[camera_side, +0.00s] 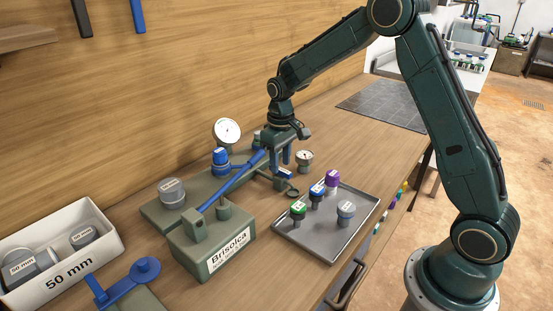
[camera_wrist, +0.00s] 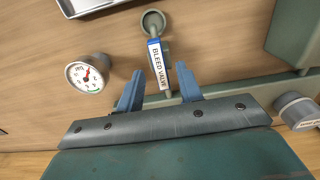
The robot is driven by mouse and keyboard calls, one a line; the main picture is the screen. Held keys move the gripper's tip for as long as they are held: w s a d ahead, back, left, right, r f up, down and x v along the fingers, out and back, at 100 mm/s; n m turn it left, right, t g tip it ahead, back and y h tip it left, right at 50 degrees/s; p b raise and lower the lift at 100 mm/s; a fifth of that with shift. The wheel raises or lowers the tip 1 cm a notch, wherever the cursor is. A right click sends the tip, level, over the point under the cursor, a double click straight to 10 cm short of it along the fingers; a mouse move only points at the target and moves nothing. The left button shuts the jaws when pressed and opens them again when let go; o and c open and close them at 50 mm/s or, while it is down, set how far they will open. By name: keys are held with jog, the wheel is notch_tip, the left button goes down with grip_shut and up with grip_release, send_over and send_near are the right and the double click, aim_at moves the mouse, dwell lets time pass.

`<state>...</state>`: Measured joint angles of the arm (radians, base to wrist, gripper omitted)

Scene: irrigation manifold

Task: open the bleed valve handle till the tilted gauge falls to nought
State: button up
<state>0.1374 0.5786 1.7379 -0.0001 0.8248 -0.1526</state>
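The bleed valve handle (camera_wrist: 159,65) carries a white label reading "BLEED VALVE" with a blue edge. In the side view its blue part (camera_side: 285,174) shows just under my gripper (camera_side: 281,160). In the wrist view, my gripper (camera_wrist: 160,76) is open, with one blue finger on each side of the handle and a visible gap to each. I cannot tell how deep the fingers reach. A small tilted gauge (camera_wrist: 88,73) with a white face and red needle is left of the fingers; its reading is too small to tell. It also shows in the side view (camera_side: 304,157).
A larger gauge (camera_side: 227,131) stands behind the manifold (camera_side: 228,240). A long blue lever (camera_side: 232,181) runs close to my gripper. A grey tray (camera_side: 326,238) with several coloured caps lies in front. A white bin (camera_side: 62,250) sits at left. A dark mat (camera_side: 383,106) lies clear at the back.

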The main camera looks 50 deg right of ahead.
notch_tip(320, 180, up, 12)
jog(key=shift+r, duration=0.2)
dwell(0.4)
jog(key=s+a+r+t, duration=0.35)
jog(key=s+r, duration=0.45)
jog(key=s, duration=0.6)
jog(key=s+a+f+t, duration=0.2)
jog(key=s+a, duration=0.1)
jog(key=s, duration=1.2)
